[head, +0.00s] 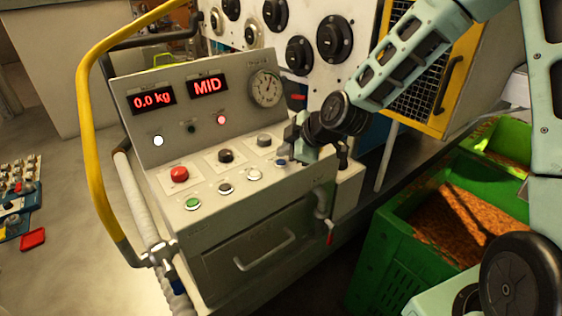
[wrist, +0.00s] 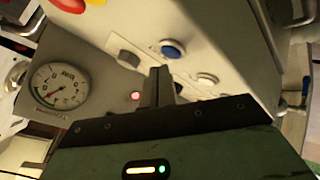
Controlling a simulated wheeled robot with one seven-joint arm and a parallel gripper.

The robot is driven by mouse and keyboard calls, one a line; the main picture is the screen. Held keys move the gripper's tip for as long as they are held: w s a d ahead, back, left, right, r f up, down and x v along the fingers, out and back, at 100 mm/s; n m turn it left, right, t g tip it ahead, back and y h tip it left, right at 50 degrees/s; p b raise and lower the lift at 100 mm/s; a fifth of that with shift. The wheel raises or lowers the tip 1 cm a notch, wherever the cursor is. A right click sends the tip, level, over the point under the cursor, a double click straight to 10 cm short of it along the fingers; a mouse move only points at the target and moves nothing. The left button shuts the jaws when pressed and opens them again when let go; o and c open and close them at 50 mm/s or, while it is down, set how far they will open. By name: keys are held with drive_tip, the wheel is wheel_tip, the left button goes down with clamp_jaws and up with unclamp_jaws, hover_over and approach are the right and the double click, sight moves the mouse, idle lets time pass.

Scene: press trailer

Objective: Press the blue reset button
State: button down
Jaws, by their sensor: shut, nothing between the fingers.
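The blue button (head: 281,162) sits at the right end of the front row on the sloping control panel (head: 215,222), partly beside my gripper in the head view. In the wrist view the blue button (wrist: 173,49) shows whole, round with a pale ring, just above the fingertips in the picture. My gripper (head: 293,135) is over the right end of the panel. In the wrist view its fingers (wrist: 160,72) are together with nothing between them. A strip of panel shows between fingertips and button there; I cannot tell the height gap.
Green (head: 193,203), black (head: 225,188) and white (head: 254,174) buttons share the front row. A red button (head: 179,174), a black knob (head: 226,156) and a grey knob (head: 264,139) stand behind. A yellow rail (head: 86,130) is at left, green crates (head: 388,262) at right.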

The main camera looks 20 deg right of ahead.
sight(285, 163)
drive_tip(key=shift+f, duration=0.15)
drive_tip(key=shift+f+b, duration=0.3)
drive_tip(key=shift+b, duration=0.15)
drive_tip(key=shift+f+b, duration=0.35)
drive_tip(key=shift+f, duration=0.05)
idle(0.5)
drive_tip(key=shift+r, duration=0.15)
drive_tip(key=shift+r+p, duration=0.6)
drive_tip(key=shift+r, duration=0.1)
drive_tip(key=shift+r, duration=0.1)
wheel_tip(285, 163, up, 5)
drive_tip(key=p, duration=0.4)
idle(0.8)
